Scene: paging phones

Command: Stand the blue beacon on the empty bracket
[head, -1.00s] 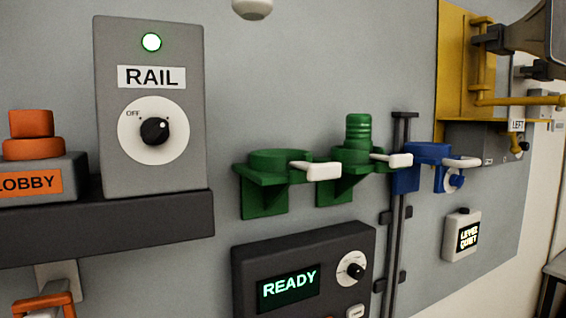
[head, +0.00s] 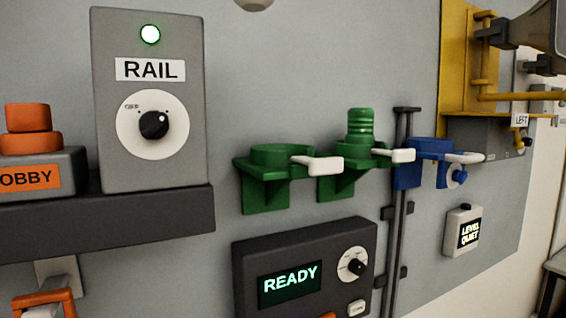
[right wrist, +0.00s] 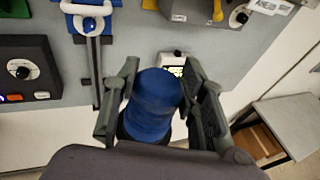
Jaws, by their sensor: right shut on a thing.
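The blue beacon (right wrist: 152,102) is between the fingers of my right gripper (right wrist: 162,72), which is shut on it, in the right wrist view. It is held in front of the wall panel, below the blue bracket. The blue bracket (head: 430,150) with a white lever shows nothing standing on it; it is also at the top left of the right wrist view (right wrist: 84,9). The left green bracket (head: 268,170) is bare too. The right green bracket (head: 340,184) holds a ribbed green piece (head: 360,125). Neither gripper shows in the head view.
A dark vertical rail (head: 397,210) runs beside the blue bracket. The RAIL box (head: 150,90) stands on a dark shelf (head: 110,218) with a green light lit. A READY unit (head: 300,270) is below the brackets. Yellow hardware (head: 462,60) is at the upper right.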

